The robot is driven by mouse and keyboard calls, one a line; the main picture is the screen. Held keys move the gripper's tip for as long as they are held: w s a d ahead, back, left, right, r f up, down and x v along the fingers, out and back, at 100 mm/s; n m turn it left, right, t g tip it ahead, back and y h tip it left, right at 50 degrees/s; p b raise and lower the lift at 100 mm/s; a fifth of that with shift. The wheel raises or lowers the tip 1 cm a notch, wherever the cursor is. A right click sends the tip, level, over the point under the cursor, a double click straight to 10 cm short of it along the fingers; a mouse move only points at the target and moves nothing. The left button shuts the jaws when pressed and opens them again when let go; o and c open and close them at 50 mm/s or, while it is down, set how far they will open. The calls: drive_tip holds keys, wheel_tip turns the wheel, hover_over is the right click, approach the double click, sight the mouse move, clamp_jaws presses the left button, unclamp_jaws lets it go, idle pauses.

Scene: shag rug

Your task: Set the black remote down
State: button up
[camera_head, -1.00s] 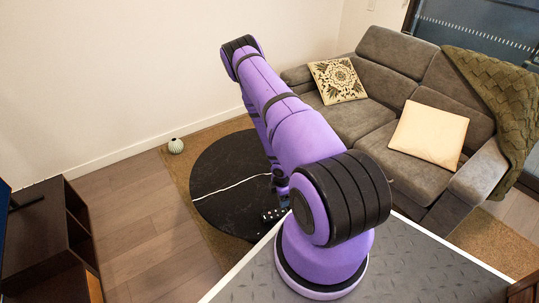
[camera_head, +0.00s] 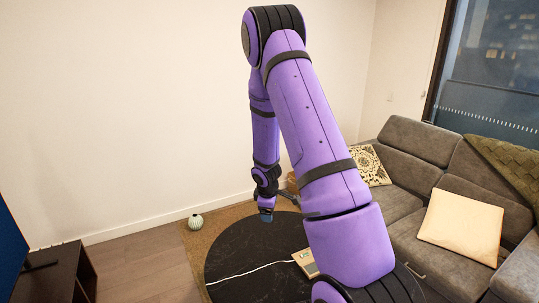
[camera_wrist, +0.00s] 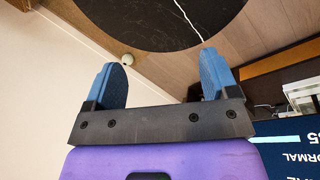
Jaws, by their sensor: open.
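My gripper (camera_wrist: 163,78) is open, with its two blue fingers apart and nothing between them in the wrist view. In the head view my gripper (camera_head: 266,216) hangs above the far part of the round black surface (camera_head: 235,255). The black remote does not show in either current view; my arm covers part of the round surface in the head view, so it may be hidden there. The round surface has a white vein and also shows at the top of the wrist view (camera_wrist: 150,25).
A flat light-coloured item (camera_head: 305,262) lies on the round surface beside my arm. A ribbed pale vase (camera_head: 195,221) stands near the wall on the left. A grey sofa (camera_head: 405,205) with cushions is at right, a dark cabinet (camera_head: 62,275) at left.

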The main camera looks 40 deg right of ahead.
drive_tip(key=s+a+r+m+t, duration=0.15)
drive_tip(key=a+r, duration=0.25)
drive_tip(key=r, duration=0.5)
drive_tip(key=s+a+r+m, duration=0.1)
drive_tip(key=s+a+r, duration=0.25)
drive_tip(key=r, duration=0.55)
drive_tip(key=s+a+r+m+t, duration=0.1)
drive_tip(key=s+a+r+m, duration=0.1)
drive_tip(key=a+r, duration=0.5)
drive_tip(key=s+a+r+m+y, duration=0.1)
drive_tip(key=s+a+r, duration=0.3)
drive_tip(key=s, duration=0.5)
drive_tip(key=s+a+r+m+y, duration=0.1)
drive_tip(key=s+a+r, duration=0.4)
drive_tip(key=s+r, duration=0.3)
drive_tip(key=shift+s+m+t+y, duration=0.35)
drive_tip(key=shift+s+t, duration=0.1)
drive_tip(key=shift+s, duration=0.8)
drive_tip(key=shift+r, duration=0.1)
